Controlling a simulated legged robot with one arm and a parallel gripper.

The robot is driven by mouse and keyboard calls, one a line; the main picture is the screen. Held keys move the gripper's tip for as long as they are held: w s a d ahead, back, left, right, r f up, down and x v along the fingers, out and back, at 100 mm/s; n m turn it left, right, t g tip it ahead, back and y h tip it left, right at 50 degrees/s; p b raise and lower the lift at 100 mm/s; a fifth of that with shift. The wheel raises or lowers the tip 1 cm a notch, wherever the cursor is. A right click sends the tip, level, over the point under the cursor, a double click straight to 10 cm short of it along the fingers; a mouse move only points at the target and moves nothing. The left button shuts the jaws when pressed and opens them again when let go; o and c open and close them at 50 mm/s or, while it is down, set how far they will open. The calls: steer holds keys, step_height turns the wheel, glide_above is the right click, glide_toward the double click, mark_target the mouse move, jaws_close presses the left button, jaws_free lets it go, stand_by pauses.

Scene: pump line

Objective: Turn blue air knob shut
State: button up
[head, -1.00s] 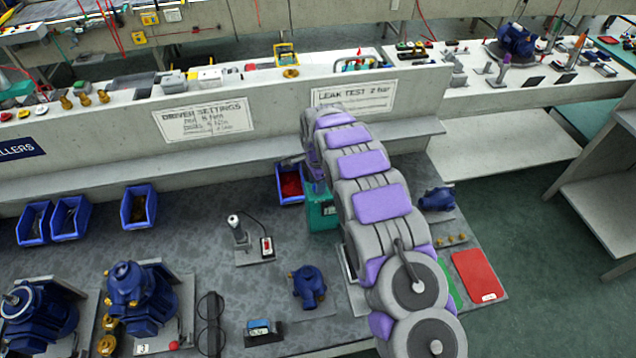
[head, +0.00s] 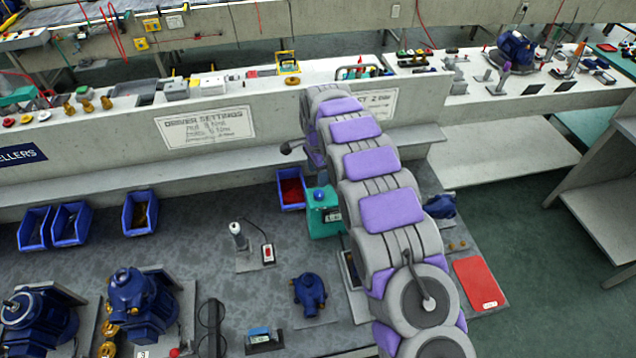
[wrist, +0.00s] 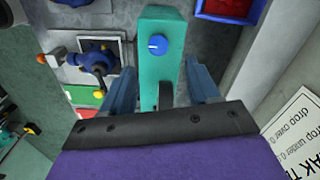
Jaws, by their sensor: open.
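The blue air knob (head: 319,194) sits on top of a teal box (head: 325,222) on the bench, just left of my arm in the head view. In the wrist view the knob (wrist: 157,45) shows a white pointer mark on its face, and the teal box (wrist: 153,80) runs down between my fingers. My gripper (wrist: 161,88) is open, with one finger on each side of the box and nothing held. The knob lies beyond the fingertips in that view, apart from them. In the head view the gripper is mostly hidden by my arm.
A blue bin with red contents (head: 291,188) stands just behind the box. A concrete ledge and wall rise behind the bench. A blue pump part (head: 309,292) and a driver on a stand (head: 238,236) are nearby. A red pad (head: 480,283) lies at right.

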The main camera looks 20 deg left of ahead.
step_height(320, 180, up, 8)
steer(key=shift+a+r, duration=0.15)
steer(key=shift+r, duration=0.05)
stand_by(0.5)
steer(key=s+d+r+n+b, duration=0.1)
steer(key=s+d+r, duration=0.35)
steer(key=d, duration=0.45)
steer(key=s+d+r+n+b, duration=0.1)
steer(key=s+d+r+n, duration=0.15)
steer(key=s+d, duration=0.4)
steer(key=s+d+r+n+b, duration=0.1)
steer(key=s+d+r, duration=0.25)
steer(key=d, duration=0.75)
steer(key=s+d+f+n, duration=0.1)
steer(key=s+d, duration=0.2)
steer(key=s, duration=0.6)
steer(key=s+d+f+n+g+b, duration=0.1)
steer(key=s+d, duration=0.3)
steer(key=s, duration=0.6)
steer(key=s+d+f+n+b, duration=0.1)
steer(key=s+d+f+n, duration=0.1)
steer(key=s, duration=0.7)
steer(key=shift+s+d+f+g, duration=0.3)
steer(key=shift+d+f+g, duration=0.1)
steer(key=shift+d+f, duration=0.4)
